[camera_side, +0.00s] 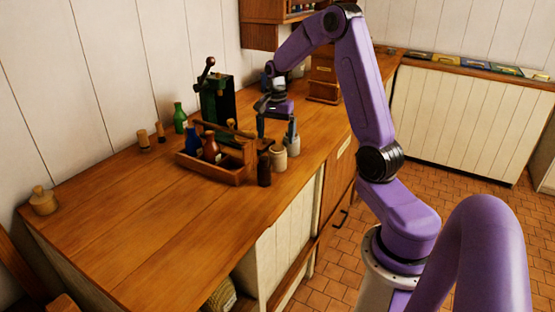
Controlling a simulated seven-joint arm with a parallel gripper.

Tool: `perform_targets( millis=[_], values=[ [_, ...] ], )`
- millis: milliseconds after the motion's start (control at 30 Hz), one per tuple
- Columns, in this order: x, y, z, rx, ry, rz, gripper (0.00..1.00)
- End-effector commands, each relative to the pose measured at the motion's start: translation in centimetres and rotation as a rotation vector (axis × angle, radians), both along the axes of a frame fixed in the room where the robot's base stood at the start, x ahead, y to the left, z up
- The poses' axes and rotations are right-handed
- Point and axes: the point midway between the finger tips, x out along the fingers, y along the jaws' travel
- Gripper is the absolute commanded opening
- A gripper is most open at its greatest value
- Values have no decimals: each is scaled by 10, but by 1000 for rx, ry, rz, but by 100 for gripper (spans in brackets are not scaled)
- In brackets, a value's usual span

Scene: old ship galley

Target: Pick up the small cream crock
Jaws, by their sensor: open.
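A small cream crock (279,159) stands upright on the wooden counter, at the right end of a wooden carrier (225,176). A paler grey-white jar (293,147) stands just behind it to the right. A dark brown bottle (264,170) stands close on its left. My gripper (277,139) points down with its fingers apart, above and behind the crock in the picture. The gap between the fingers looks empty. The right finger overlaps the grey-white jar in view, and I cannot tell whether they touch.
The carrier holds a blue bottle (192,141) and a red-brown bottle (211,149). A green bottle (180,118) and a dark green device with a crank (216,100) stand behind. A lidded tan pot (43,201) is at far left. The front-left counter (150,220) is clear.

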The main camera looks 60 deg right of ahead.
Motion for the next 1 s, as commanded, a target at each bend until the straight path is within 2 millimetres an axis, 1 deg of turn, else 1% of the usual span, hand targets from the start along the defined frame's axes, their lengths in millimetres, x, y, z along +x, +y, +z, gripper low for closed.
perform_targets(
  millis=[33, 100, 267, 367, 500, 633, 767, 967, 1000],
  values=[
    [-1, 0, -8, 1, 3, 1, 95],
    [0, 0, -15, 1, 3, 1, 95],
    [0, 0, -24, 1, 1, 0, 95],
    [-2, 0, -32, 1, 3, 0, 95],
    [-6, -1, -52, 1, 4, 0, 95],
    [-6, -1, -68, 2, 2, 0, 95],
    [-5, -1, -74, 0, 1, 1, 95],
    [-5, -1, -74, 0, 0, 1, 95],
    [-5, -1, -74, 0, 0, 1, 85]
  ],
)
